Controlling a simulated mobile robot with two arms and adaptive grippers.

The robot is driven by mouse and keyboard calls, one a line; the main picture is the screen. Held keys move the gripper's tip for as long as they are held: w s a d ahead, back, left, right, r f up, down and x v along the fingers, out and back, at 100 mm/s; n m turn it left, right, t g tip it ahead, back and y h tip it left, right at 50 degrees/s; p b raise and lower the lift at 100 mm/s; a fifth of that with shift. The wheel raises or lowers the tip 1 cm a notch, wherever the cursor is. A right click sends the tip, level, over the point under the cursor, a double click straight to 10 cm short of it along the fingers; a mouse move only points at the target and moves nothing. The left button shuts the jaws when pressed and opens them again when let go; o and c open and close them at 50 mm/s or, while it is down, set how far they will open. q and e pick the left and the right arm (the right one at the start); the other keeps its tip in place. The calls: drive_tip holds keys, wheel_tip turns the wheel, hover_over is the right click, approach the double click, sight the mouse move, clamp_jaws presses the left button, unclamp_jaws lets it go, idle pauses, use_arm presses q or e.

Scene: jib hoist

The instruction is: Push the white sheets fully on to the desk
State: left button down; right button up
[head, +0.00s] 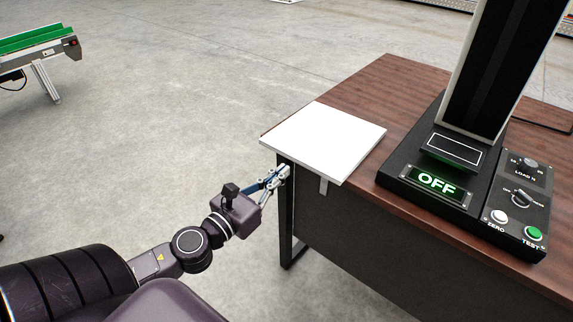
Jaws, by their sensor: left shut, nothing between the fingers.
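The white sheets (325,142) lie as a flat, squared stack on the near left corner of the brown wooden desk (390,88). Their left and front edges stick out past the desk's edges. My left gripper (285,173) is shut and empty. Its fingertips are just below the front left edge of the stack, by the desk's corner leg; I cannot tell whether they touch anything. My right gripper is not in view.
A black test machine (440,160) with an OFF display, knobs and buttons stands on the desk right of the sheets. A green conveyor (35,40) stands at the far left. The grey floor left of the desk is clear.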

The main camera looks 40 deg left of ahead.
sight(294, 161)
use_arm(q)
drive_tip(key=shift+w, duration=1.35)
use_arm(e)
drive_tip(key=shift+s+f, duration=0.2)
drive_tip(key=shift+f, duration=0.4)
use_arm(q)
drive_tip(key=shift+w+r+p, duration=0.1)
drive_tip(key=shift+w+p, duration=0.1)
drive_tip(key=shift+p, duration=0.1)
drive_tip(key=shift+w+d+p, duration=0.1)
drive_tip(key=shift+w+p, duration=0.2)
drive_tip(key=shift+w, duration=1)
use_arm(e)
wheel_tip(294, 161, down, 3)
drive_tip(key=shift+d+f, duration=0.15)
use_arm(q)
drive_tip(key=shift+s, duration=0.1)
